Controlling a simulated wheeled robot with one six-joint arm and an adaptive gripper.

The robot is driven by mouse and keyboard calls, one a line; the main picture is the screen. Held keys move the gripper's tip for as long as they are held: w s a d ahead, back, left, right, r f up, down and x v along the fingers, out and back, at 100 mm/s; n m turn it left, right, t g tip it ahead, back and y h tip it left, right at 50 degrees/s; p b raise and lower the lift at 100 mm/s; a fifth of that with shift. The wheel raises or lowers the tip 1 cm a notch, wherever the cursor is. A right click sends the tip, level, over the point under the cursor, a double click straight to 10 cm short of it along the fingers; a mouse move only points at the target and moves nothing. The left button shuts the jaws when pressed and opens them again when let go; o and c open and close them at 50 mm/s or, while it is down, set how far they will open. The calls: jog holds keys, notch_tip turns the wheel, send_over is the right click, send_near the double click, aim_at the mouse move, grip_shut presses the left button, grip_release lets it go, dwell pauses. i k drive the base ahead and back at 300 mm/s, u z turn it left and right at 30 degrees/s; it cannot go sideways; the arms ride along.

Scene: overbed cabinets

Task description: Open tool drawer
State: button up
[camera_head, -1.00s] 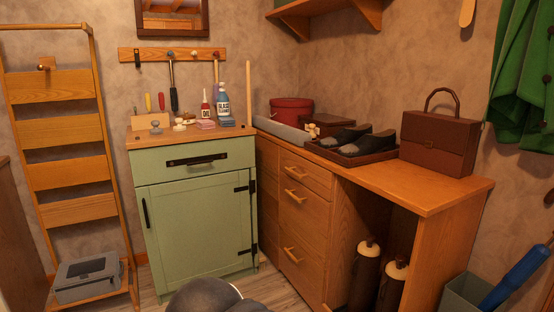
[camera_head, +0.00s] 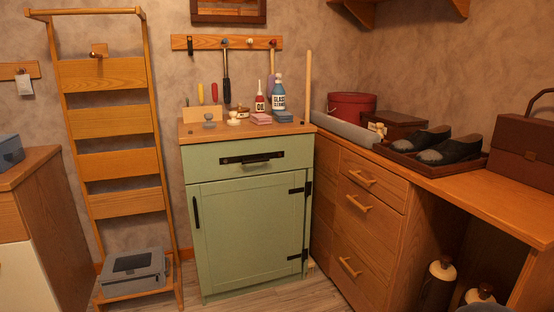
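A green cabinet (camera_head: 250,220) with a wooden top stands against the back wall, near the middle of the view. Its upper drawer (camera_head: 215,166) is shut flush and has a dark horizontal handle (camera_head: 252,158). Below it is a shut door with a dark vertical handle (camera_head: 196,212) at its left edge and hinges at its right. Tools hang on the wall rail above this cabinet. My gripper is not visible in this view.
A wooden counter (camera_head: 500,198) with several drawers joins on the right; its drawers are shut. It bears shoes, boxes and a brown bag (camera_head: 526,143). A ladder shelf (camera_head: 110,133) with a grey case (camera_head: 132,275) stands left. Bare floor shows before the green cabinet.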

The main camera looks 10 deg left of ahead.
aim_at(202, 162)
jog(key=i, duration=0.9)
jog(key=u, duration=0.85)
